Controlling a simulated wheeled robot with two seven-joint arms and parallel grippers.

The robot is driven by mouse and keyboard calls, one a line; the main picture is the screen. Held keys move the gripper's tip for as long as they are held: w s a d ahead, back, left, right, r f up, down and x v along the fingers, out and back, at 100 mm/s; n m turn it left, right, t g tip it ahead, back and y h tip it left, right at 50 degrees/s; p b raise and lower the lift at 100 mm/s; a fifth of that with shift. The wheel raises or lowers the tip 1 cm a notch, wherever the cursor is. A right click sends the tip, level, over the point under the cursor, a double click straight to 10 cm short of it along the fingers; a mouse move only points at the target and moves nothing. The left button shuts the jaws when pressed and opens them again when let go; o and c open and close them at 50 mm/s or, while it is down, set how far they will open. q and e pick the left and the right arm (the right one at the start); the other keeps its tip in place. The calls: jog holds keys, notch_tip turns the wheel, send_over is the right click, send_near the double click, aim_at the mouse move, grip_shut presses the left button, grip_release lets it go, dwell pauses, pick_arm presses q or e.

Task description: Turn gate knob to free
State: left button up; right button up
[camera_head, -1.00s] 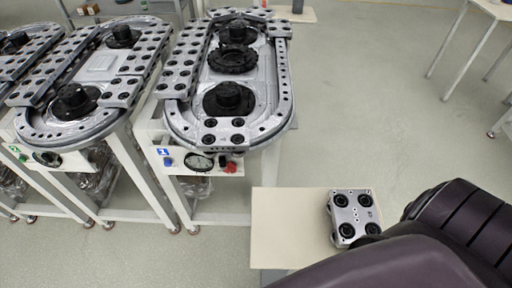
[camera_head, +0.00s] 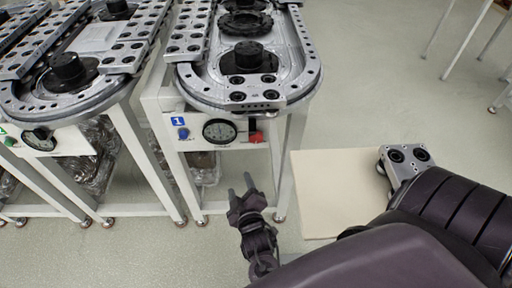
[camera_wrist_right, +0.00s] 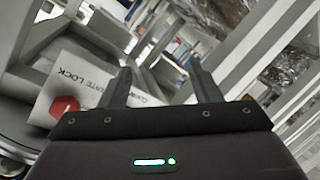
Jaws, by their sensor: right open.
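The red gate knob (camera_head: 256,137) sits on the white front panel of the ring track marked 1, right of a black round gauge (camera_head: 219,132). In the right wrist view the red knob (camera_wrist_right: 65,106) is at the left, beside a "GATE LOCK" label (camera_wrist_right: 88,84). My right gripper (camera_head: 241,187) is open and empty, below and in front of the panel, apart from the knob. In the wrist view its two fingers (camera_wrist_right: 161,86) stand apart, with the knob left of both. The knob's exact setting is too small to tell. My left gripper is out of view.
A blue button (camera_head: 183,134) is left of the gauge. The ring track (camera_head: 300,80) overhangs the panel. A white table leg (camera_head: 284,170) stands behind my gripper. A beige table (camera_head: 335,190) with a grey metal block (camera_head: 405,158) is at the right.

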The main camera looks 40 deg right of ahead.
notch_tip(320, 180, up, 8)
jog(key=s+d+m+t+h+b, duration=0.1)
jog(key=s+m+h+b, duration=0.1)
jog(key=h, duration=0.1)
jog(key=m+h+b, duration=0.2)
send_near(256, 140)
jog(key=x, duration=0.2)
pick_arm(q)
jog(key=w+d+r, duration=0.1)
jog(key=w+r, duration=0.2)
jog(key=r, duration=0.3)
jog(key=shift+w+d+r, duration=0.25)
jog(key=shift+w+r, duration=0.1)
pick_arm(e)
jog(key=x, duration=0.7)
jog(key=shift+d+f, duration=0.1)
jog(key=shift+y, duration=0.4)
jog(key=shift+c, duration=0.5)
jog(key=c, duration=0.9)
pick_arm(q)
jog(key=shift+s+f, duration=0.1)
